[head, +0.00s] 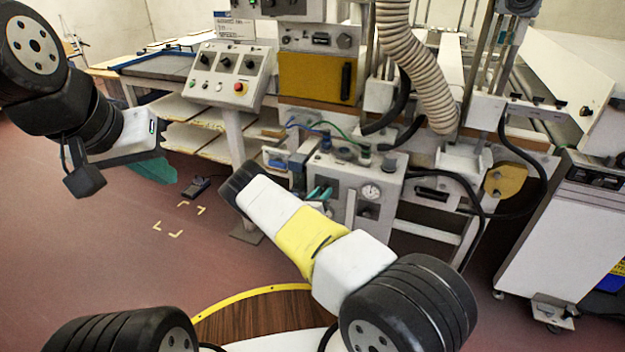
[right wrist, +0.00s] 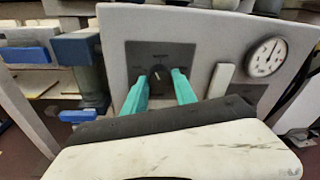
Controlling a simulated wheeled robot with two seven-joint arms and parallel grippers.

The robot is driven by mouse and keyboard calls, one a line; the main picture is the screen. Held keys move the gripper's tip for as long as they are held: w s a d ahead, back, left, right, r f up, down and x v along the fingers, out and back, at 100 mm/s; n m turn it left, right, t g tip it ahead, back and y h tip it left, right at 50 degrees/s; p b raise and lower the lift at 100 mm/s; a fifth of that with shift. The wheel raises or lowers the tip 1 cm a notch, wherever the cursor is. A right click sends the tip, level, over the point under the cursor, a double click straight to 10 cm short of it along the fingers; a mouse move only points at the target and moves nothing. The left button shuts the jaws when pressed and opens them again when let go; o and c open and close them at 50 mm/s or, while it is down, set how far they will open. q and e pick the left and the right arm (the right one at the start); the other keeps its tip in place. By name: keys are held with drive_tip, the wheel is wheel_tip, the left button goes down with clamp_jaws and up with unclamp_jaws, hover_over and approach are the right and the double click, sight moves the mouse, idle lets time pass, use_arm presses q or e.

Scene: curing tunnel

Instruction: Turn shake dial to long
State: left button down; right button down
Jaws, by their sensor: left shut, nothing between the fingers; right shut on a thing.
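The black shake dial (right wrist: 158,74) sits on a dark plate on the front of a grey machine box, seen in the right wrist view. My right gripper (right wrist: 160,88) has a teal finger on each side of the dial and is shut on it. A small light mark shows on the dial, but the plate's lettering is too small to read. In the head view my right gripper (head: 319,194) reaches the box, and the dial is hard to make out there. My left gripper (head: 152,171) is shut and empty, above the floor at the left.
A round gauge (right wrist: 265,57) and a pale upright handle (right wrist: 221,80) are right of the dial. Blue-ended parts (right wrist: 75,47) stand at its left. In the head view, a control panel (head: 228,73) and a ribbed hose (head: 420,65) are above the grey box (head: 388,190).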

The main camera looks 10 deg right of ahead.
drive_tip(key=m+y, duration=0.1)
drive_tip(key=m, duration=0.8)
drive_tip(key=shift+t, duration=0.3)
drive_tip(key=m, duration=0.4)
drive_tip(key=m+t+y, duration=0.1)
drive_tip(key=m, duration=0.3)
drive_tip(key=shift+s+d+m, duration=0.1)
drive_tip(key=shift+d+m, duration=0.05)
drive_tip(key=shift+m, duration=0.15)
drive_tip(key=c, duration=1)
unclamp_jaws()
